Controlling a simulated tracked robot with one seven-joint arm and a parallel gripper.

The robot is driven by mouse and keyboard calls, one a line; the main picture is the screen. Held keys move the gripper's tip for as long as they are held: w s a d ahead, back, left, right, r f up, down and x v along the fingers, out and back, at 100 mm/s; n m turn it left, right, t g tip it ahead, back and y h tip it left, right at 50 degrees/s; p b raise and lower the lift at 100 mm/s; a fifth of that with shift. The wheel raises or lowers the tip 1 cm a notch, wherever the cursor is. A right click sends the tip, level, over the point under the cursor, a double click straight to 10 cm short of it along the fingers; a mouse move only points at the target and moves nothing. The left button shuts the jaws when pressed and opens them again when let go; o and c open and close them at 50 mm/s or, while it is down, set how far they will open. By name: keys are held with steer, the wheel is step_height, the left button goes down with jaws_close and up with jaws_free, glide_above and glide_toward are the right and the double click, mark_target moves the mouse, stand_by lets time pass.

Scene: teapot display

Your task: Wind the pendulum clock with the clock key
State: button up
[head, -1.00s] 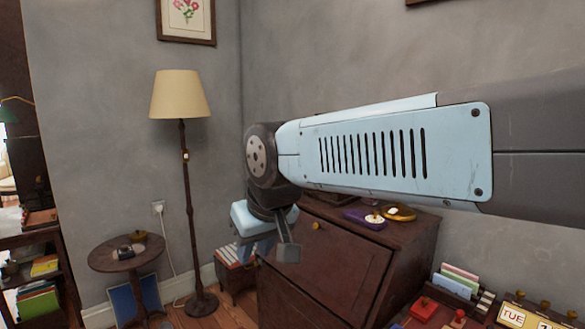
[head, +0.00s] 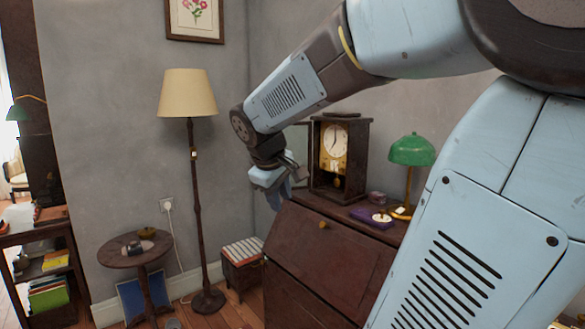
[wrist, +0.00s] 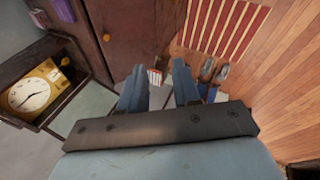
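The pendulum clock (head: 336,188) stands upright on top of the dark wooden desk, with its pale dial and brass face turned toward me. What looks like its glass door stands open on its left side. In the wrist view the clock face (wrist: 29,95) is at the left edge, tilted. My gripper (head: 278,192) is left of the clock, near the desk's left upper edge. In the wrist view my gripper's two blue fingers (wrist: 160,72) are apart, with nothing clearly held between them. I cannot make out the clock key in either view.
The desk (head: 320,262) carries a purple box (head: 368,219) and a green lamp (head: 411,150) right of the clock. A floor lamp (head: 194,165) and a round side table (head: 125,258) stand left.

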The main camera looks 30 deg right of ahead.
steer(key=w+d+f+n+g+h, duration=0.1)
steer(key=w+d+n+g+h, duration=0.45)
steer(key=w+d, duration=1.4)
steer(key=n+t+h, duration=0.4)
steer(key=n+h, duration=0.4)
steer(key=n, duration=0.1)
glide_toward(324, 166)
steer(key=w+d, duration=0.1)
steer(key=d, duration=0.6)
steer(key=shift+d+r+g, duration=0.15)
steer(key=shift+g, duration=0.1)
jaws_close()
